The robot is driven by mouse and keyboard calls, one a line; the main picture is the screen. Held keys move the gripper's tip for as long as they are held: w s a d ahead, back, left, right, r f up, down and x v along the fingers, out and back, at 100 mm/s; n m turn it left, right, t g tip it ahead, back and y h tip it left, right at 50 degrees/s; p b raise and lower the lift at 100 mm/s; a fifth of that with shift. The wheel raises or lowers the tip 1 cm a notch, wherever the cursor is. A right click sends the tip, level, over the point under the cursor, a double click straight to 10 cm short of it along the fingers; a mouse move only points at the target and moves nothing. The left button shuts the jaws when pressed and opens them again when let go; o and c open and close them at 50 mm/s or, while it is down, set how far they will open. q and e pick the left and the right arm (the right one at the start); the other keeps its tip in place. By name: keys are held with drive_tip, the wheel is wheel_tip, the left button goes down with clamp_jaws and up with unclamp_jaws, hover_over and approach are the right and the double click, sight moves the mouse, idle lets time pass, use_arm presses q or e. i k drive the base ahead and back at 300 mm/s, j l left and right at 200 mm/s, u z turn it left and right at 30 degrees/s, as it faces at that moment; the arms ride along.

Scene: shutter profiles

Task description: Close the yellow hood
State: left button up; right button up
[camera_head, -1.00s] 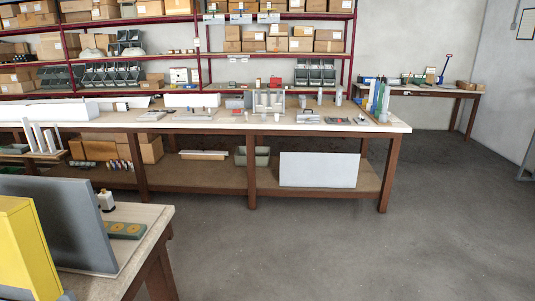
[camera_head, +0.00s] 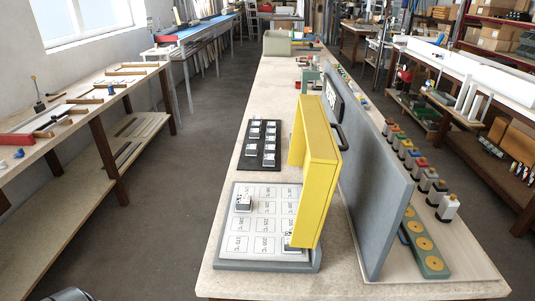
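The yellow hood (camera_head: 316,170) stands raised on its edge at the right side of a grey base plate (camera_head: 228,264) on the middle workbench. Its hollow side faces left, over the plate. The plate has rows of labelled white fields, with a small block (camera_head: 243,203) on one field and another block (camera_head: 292,243) close by the hood's lower edge. A dark handle (camera_head: 341,136) shows at the hood's right side, near the grey upright panel. Neither of my grippers is in view.
A tall grey panel (camera_head: 372,190) stands right of the hood. A black tray with small blocks (camera_head: 262,143) lies behind the plate. Several coloured-top bottles (camera_head: 447,208) and a green strip (camera_head: 424,245) are beyond the panel. The floor aisle on the left (camera_head: 175,190) is clear.

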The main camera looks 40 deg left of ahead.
sight(313, 146)
drive_tip(key=i+l+u, duration=0.2)
drive_tip(key=u, duration=0.2)
drive_tip(key=i+l+u, duration=0.15)
drive_tip(key=l+u, duration=0.25)
drive_tip(key=i+l+u, duration=0.1)
drive_tip(key=l+u, duration=0.3)
drive_tip(key=i+l+u, duration=0.1)
drive_tip(key=l+u, duration=0.3)
drive_tip(key=j, duration=0.1)
